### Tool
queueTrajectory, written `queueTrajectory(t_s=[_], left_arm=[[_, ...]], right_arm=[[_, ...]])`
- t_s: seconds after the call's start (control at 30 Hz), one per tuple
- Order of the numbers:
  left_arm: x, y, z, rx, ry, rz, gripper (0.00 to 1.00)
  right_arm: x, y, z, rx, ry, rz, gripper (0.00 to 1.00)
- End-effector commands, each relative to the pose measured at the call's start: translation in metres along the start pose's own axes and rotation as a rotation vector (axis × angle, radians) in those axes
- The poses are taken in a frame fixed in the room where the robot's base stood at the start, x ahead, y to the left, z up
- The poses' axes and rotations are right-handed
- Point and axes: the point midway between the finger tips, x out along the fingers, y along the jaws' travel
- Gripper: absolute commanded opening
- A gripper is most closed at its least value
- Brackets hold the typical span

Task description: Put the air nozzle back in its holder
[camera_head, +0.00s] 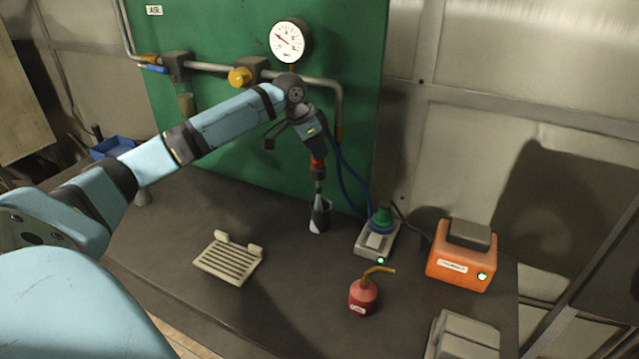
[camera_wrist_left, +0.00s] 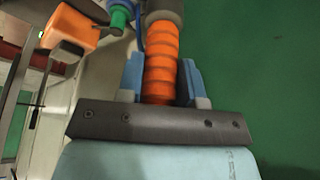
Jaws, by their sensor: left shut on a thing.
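The air nozzle (camera_head: 318,166) has an orange ribbed grip and a grey lower shaft, and it points down, close to upright. My left gripper (camera_head: 316,147) is shut on it from above. In the left wrist view the orange grip of the nozzle (camera_wrist_left: 161,62) lies between the two blue fingers of my left gripper (camera_wrist_left: 162,80). A dark cup-like holder (camera_head: 321,214) stands on the bench directly below. The nozzle's lower end meets the holder's mouth in the head view; how deep it sits cannot be told. My right gripper is out of view.
A blue hose (camera_head: 351,180) hangs right of the nozzle. A grey box with a green top (camera_head: 376,243), a red oil can (camera_head: 363,295) and an orange box (camera_head: 459,265) stand to the right. A slatted cream tray (camera_head: 228,262) lies front left. A green panel with pipes and gauge (camera_head: 287,41) rises behind.

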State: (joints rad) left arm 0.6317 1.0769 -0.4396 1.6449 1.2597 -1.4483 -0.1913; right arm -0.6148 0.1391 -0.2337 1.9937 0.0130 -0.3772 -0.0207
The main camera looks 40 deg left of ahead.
Motion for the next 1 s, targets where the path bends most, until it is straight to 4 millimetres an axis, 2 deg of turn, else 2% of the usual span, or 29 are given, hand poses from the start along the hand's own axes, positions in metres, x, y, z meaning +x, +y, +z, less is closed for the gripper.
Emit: queueTrajectory(t_s=[0.03, 0.07, 0.1, 0.4, 0.67, 0.9, 1.0], left_arm=[[0.001, 0.001, -0.01, 0.001, 0.005, 0.001, 0.05], [0.005, 0.001, -0.011, 0.001, 0.002, 0.002, 0.05], [0.013, 0.001, -0.004, 0.0, -0.003, 0.002, 0.05], [0.058, 0.0, 0.015, 0.0, -0.001, 0.001, 0.05], [0.075, 0.0, 0.022, 0.0, 0.0, 0.0, 0.05], [0.109, 0.0, 0.037, -0.001, 0.0, 0.001, 0.05], [0.114, 0.0, 0.038, 0.001, 0.001, -0.001, 0.05]], right_arm=[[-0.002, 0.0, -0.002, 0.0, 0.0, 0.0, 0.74], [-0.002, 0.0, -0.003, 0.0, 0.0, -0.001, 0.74], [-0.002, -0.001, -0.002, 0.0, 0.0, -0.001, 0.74], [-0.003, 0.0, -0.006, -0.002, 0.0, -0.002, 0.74], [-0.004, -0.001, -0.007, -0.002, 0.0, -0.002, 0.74], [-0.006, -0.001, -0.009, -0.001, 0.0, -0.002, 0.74], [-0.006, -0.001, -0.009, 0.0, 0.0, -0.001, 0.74]])
